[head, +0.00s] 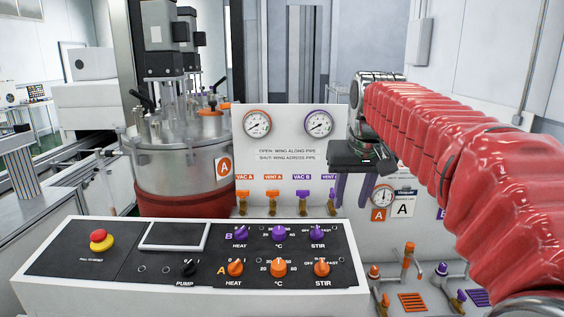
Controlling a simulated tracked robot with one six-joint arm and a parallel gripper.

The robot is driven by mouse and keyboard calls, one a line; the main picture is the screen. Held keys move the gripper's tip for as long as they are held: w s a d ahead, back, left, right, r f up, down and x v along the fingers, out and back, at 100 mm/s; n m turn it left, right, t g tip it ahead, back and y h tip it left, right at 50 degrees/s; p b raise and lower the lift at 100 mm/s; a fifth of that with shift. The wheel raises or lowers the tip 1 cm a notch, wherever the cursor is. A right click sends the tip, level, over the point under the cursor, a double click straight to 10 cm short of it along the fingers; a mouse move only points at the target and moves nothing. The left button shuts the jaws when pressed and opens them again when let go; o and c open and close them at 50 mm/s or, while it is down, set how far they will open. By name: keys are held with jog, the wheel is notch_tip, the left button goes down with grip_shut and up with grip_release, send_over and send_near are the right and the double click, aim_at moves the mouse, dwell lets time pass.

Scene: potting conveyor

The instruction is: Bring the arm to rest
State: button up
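My arm, in a red ribbed sleeve, reaches in from the right edge of the head view toward the middle. My gripper (355,188) hangs at its end, pointing down in front of the right part of the white gauge panel (275,163). Its two purplish fingers stand apart with nothing visible between them. It is above and behind the right end of the control console (190,288). It hides part of the panel, including the end of the rightmost vent label. I cannot tell its exact distance from the panel.
A steel vessel (180,160) with a red lower band stands left of the panel. The console carries a red stop button (101,236) and purple and orange knobs. Small valves line the panel's foot. Orange-handled (408,255) and purple-handled fittings stand at lower right, below my arm.

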jog(key=s+f, duration=0.9)
jog(key=s, duration=0.4)
jog(key=s+f+t, duration=0.1)
jog(key=s+f, duration=0.7)
jog(key=s, duration=0.6)
jog(key=shift+s+d+f, duration=0.2)
jog(key=shift+d+f, duration=0.05)
jog(key=shift+f, duration=0.1)
